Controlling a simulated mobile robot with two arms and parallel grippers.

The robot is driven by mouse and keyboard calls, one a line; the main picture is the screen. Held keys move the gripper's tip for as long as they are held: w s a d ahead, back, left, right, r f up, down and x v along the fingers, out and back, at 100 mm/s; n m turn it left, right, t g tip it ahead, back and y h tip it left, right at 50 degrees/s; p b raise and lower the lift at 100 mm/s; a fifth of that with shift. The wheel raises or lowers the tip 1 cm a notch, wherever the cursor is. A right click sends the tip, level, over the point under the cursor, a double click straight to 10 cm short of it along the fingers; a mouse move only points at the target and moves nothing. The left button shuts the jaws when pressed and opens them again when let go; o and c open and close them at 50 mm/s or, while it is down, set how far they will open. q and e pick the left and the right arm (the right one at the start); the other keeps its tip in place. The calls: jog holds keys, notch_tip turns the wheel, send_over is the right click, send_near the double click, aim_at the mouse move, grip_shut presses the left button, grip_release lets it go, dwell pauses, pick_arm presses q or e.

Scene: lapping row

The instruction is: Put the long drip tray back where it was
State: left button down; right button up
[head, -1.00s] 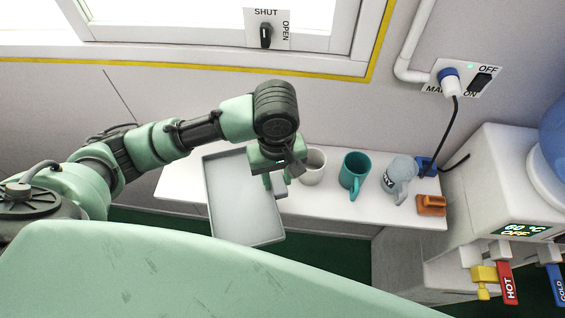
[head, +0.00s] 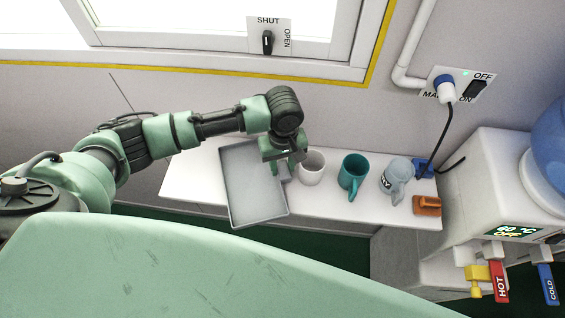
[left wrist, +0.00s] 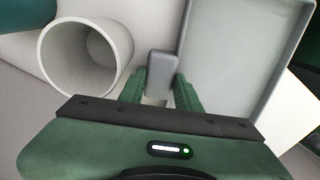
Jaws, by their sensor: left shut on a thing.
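The long drip tray (head: 255,195) is a grey, shallow rectangular tray over the left part of the white shelf, its near end reaching past the shelf's front edge. In the left wrist view the tray (left wrist: 235,60) fills the upper right. My left gripper (head: 282,170) is shut on the tray's short tab at its right side. In the left wrist view the green fingers (left wrist: 162,92) stand on either side of that grey tab. I cannot tell whether the tray touches the shelf. My right gripper is not in view.
A white mug (head: 312,168) stands just right of my left gripper. A teal mug (head: 352,176), a grey-blue mug (head: 394,178) and an orange object (head: 427,206) stand farther right on the shelf (head: 330,208). A water dispenser (head: 492,185) is at the right. The shelf's left end is clear.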

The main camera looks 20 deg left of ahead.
pick_arm(q)
jog(key=c, duration=1.3)
grip_release()
jog(key=shift+f, duration=0.1)
